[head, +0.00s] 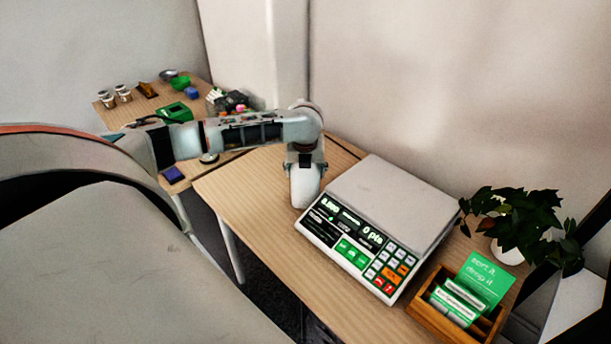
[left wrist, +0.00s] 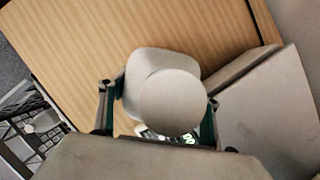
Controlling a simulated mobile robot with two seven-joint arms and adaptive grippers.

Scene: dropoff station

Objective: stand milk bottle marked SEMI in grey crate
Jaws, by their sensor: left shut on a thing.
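In the left wrist view my left gripper (left wrist: 158,112) is shut on a pale, bottle-like thing (left wrist: 172,98) with a round top, held between its green pads. No marking on it shows, so I cannot read SEMI. In the head view my left arm reaches over the wooden table and bends down at the left corner of the scale. No grey crate is clearly seen in the head view. A grey openwork thing (left wrist: 30,128) beyond the table edge in the wrist view may be the crate; I cannot tell. My right gripper is out of view.
A scale (head: 395,205) with a lit display and keypad stands on the wooden table (head: 240,190). Right of it are a wooden card box (head: 420,308) with green cards and a potted plant (head: 505,225). A farther table (head: 140,105) holds jars and small items.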

